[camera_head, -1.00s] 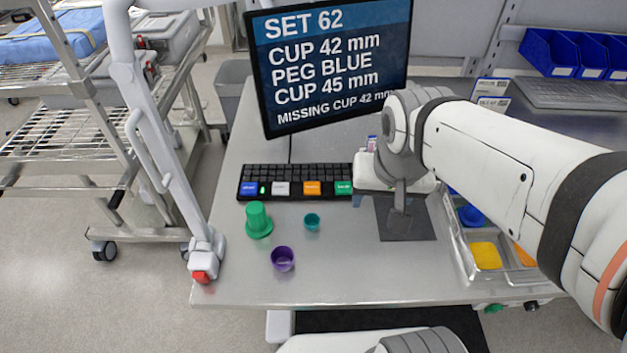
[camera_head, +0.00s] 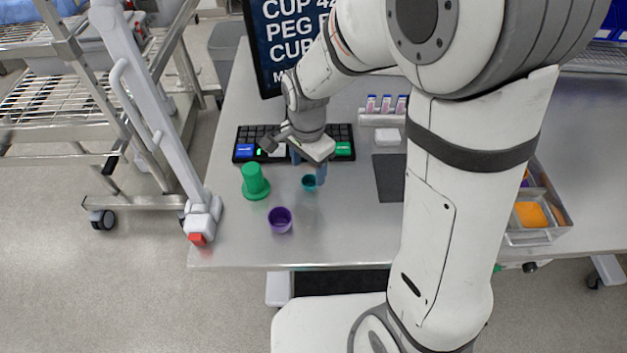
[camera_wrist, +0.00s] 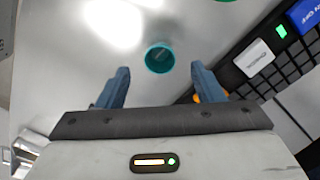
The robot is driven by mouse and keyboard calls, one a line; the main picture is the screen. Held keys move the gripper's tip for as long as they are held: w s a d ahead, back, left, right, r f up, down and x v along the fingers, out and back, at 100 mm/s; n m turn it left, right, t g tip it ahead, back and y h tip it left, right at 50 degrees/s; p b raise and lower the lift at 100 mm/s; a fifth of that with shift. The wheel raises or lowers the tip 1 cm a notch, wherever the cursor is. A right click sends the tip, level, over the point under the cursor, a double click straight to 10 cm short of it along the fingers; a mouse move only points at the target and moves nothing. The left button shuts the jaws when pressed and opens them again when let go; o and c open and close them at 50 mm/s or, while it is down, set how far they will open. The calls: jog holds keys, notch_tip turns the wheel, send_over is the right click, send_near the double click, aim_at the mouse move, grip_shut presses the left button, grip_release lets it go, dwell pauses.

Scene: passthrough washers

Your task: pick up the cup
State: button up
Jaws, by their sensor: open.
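A small teal cup (camera_head: 309,183) stands upright on the steel table, just in front of the keyboard. It also shows in the wrist view (camera_wrist: 160,59), beyond the fingertips and roughly centred between them. A larger purple cup (camera_head: 280,220) stands nearer the table's front edge. My gripper (camera_head: 308,173) hangs by the teal cup, with its blue fingers pointing down. In the wrist view its fingers (camera_wrist: 160,70) are apart with nothing between them. How far the fingertips are above the table is hard to tell.
A green flanged peg (camera_head: 254,182) stands left of the teal cup. The black keyboard (camera_head: 343,134) lies behind it, partly under my gripper. A dark mat (camera_head: 388,178) lies to the right, with a tray (camera_head: 512,228) farther right. A monitor (camera_head: 265,70) stands at the back.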

aim_at(309, 177)
jog(key=shift+w+d+f+p, duration=0.15)
jog(key=shift+f+p, duration=0.2)
jog(key=shift+f, duration=1.9)
jog(key=shift+c, duration=0.4)
jog(key=c, duration=1)
